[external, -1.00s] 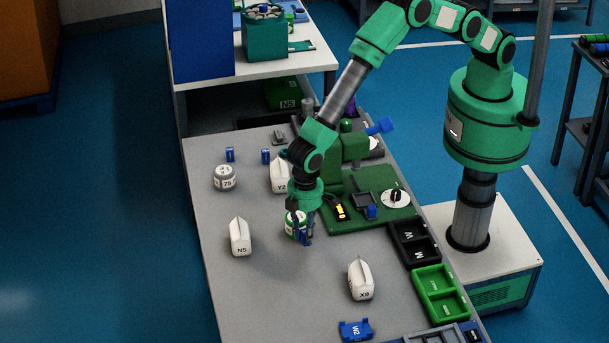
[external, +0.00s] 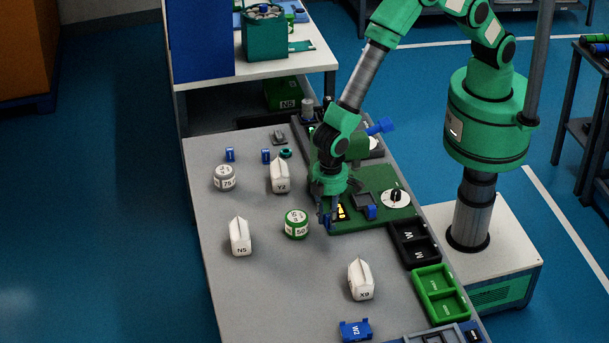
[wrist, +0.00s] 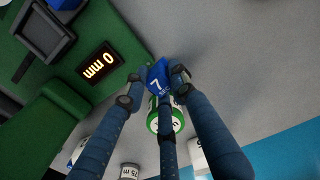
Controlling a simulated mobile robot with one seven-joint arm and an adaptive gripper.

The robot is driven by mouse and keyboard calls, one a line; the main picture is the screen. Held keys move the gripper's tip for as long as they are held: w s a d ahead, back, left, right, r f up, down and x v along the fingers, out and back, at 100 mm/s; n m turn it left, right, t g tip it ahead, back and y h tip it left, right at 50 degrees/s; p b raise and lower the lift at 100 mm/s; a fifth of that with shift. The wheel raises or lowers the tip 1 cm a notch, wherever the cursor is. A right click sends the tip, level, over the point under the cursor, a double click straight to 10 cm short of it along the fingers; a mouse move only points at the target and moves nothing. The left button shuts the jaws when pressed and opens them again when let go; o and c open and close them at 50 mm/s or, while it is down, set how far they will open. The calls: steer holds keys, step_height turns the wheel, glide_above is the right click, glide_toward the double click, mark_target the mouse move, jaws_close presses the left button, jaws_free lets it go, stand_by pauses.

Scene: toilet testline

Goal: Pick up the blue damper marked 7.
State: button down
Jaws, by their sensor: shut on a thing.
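The blue damper (wrist: 158,77) shows a white 7 in the wrist view, with smaller lettering beneath it. My gripper (wrist: 155,90) is shut on it, with dark fingers on both sides and another finger below it in the picture. In the external view my gripper (external: 329,212) points down beside the left edge of the green test station, and a little blue of the damper shows at its fingertips. The fingers hide part of the damper. I cannot tell its exact height above the table.
A green-and-white round container (external: 296,224) stands to the left. White cartons (external: 240,236) and a grey container (external: 224,178) stand farther left. Black (external: 414,243) and green trays (external: 440,293) line the right edge.

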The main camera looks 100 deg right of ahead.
mark_target(329, 215)
stand_by(0.4)
steer(key=c, duration=0.5)
jaws_free()
step_height(329, 215, up, 12)
stand_by(0.5)
steer(key=c, duration=0.9)
